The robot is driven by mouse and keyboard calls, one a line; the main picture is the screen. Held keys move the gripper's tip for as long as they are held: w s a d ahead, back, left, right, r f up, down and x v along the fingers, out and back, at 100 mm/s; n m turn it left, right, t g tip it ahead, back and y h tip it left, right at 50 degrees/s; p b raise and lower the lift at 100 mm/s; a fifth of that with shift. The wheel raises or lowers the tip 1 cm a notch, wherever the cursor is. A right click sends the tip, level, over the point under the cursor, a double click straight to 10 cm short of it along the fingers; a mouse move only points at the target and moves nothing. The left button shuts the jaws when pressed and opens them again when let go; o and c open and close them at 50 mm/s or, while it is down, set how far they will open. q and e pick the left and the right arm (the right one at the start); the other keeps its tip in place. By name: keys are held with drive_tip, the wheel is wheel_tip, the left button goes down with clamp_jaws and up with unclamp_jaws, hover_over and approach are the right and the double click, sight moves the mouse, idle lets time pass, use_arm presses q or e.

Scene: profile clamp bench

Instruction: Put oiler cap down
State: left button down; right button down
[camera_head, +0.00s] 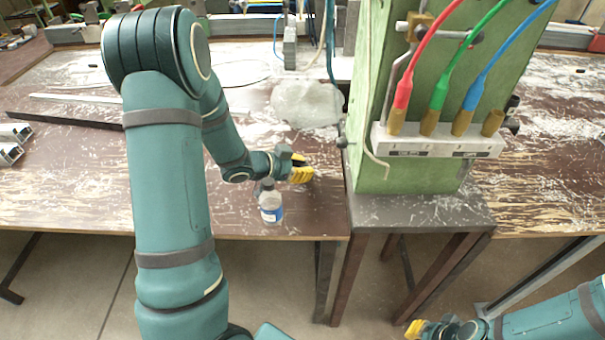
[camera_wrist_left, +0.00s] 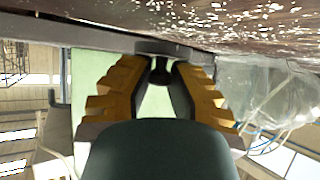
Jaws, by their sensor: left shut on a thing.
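My left gripper (camera_head: 301,171) is low over the front of the bench, just left of the green cabinet, its yellow fingers pointing right. In the left wrist view its fingers (camera_wrist_left: 158,72) close in on a small dark thing, which I take for the oiler cap (camera_wrist_left: 157,76); its shape is mostly hidden. A clear bottle (camera_head: 270,207) with a blue label stands upright near the front edge, just in front of the left wrist. My right gripper (camera_head: 416,329) is at the bottom edge, away from the bench; its fingers are too small to read.
The green cabinet (camera_head: 372,100) with red, green and blue hoses stands on a dark stand (camera_head: 425,210) to the right. A crumpled clear plastic bag (camera_head: 306,104) lies behind the left gripper. Bare, scratched bench top (camera_head: 60,185) is free at the left.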

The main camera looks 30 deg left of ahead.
use_arm(q)
drive_tip(key=shift+w+f, duration=0.1)
drive_tip(key=shift+f, duration=0.5)
drive_tip(key=shift+r, duration=0.1)
drive_tip(key=shift+f, duration=0.45)
drive_tip(key=shift+b, duration=0.35)
drive_tip(key=shift+s+f, duration=0.15)
drive_tip(key=shift+s, duration=0.05)
